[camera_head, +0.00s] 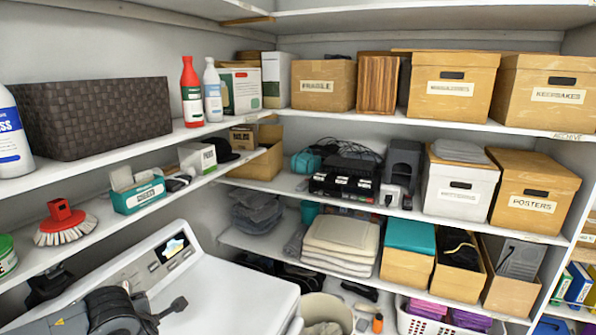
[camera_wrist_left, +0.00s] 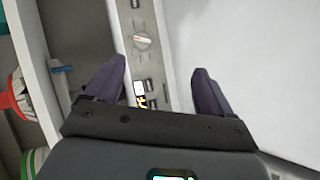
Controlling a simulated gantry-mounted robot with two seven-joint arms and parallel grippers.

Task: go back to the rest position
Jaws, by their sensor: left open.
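My left gripper (camera_head: 160,305) is at the bottom left in the head view, over the control panel side of a white washing machine (camera_head: 232,291). In the left wrist view its two dark fingers (camera_wrist_left: 158,82) are spread apart with nothing between them. The washer's panel with a knob and buttons (camera_wrist_left: 142,40) lies beyond the fingers. The white lid (camera_wrist_left: 255,60) fills the right of that view. My right gripper is not in view.
The left shelf holds a red-and-white brush (camera_head: 65,224), a green tub (camera_head: 6,254) and a teal tissue box (camera_head: 138,191). A dark woven basket (camera_head: 95,115) stands above. Shelves with labelled boxes (camera_head: 452,86) line the back. The washer's top is clear on the right.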

